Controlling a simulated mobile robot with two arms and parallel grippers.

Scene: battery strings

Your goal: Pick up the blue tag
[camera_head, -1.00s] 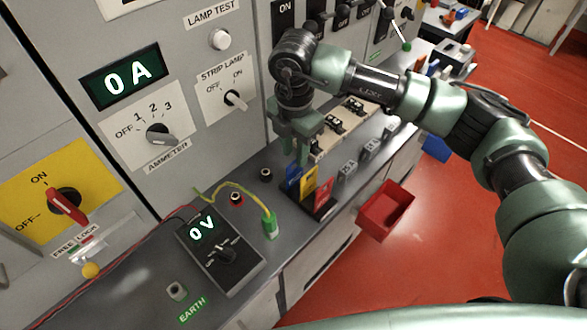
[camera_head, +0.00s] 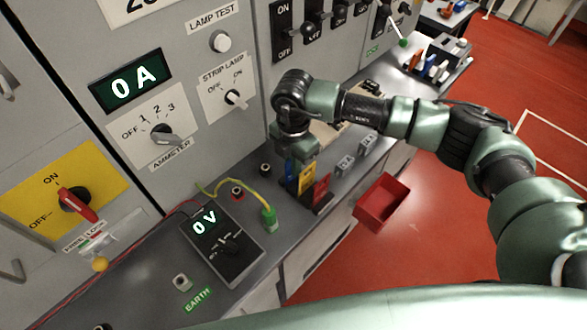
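The blue tag (camera_head: 290,171) stands upright at the left end of a dark holder on the grey bench. A yellow tag (camera_head: 306,179) and a red tag (camera_head: 321,188) stand beside it in the same holder. My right gripper (camera_head: 293,158) points down right over the blue tag and overlaps its top in the picture. The fingertips are small and partly hidden, so I cannot tell whether they are open or shut on it. My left gripper is not in view.
A meter reading 0 V (camera_head: 222,245) and a green-yellow earth lead (camera_head: 268,215) lie on the bench to the left. The switch panel (camera_head: 190,60) rises behind. A red bin (camera_head: 382,203) is at the bench's front side. Small grey blocks (camera_head: 346,164) sit right of the tags.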

